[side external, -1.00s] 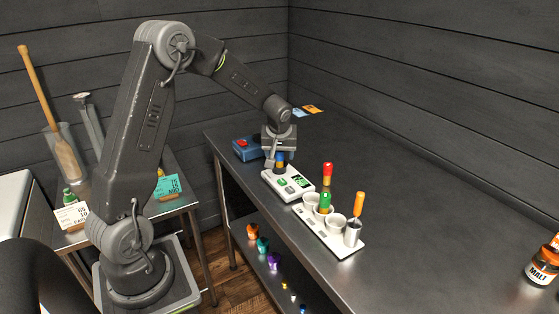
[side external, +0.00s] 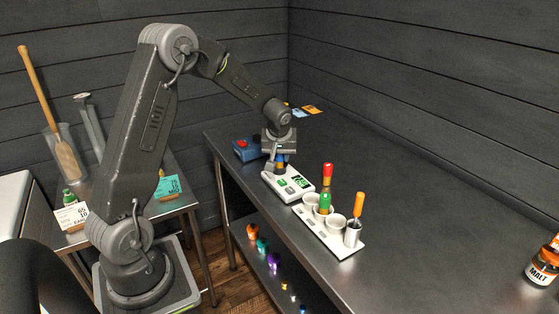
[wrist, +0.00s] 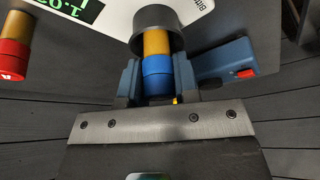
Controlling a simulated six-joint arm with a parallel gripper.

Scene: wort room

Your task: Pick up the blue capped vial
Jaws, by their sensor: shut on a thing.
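The blue capped vial shows in the wrist view (wrist: 157,72) as a blue cap on an amber body, its far end inside a dark round cup (wrist: 172,22). My gripper (wrist: 157,85) is shut on its blue cap, one finger on each side. In the side view my gripper (side external: 279,162) is low over the back end of a white scale (side external: 292,184); only a little blue and amber shows between the fingers. The vial's lower end is hidden.
A blue box with a red button (side external: 246,150) stands close behind. The bench's right side is mostly clear.

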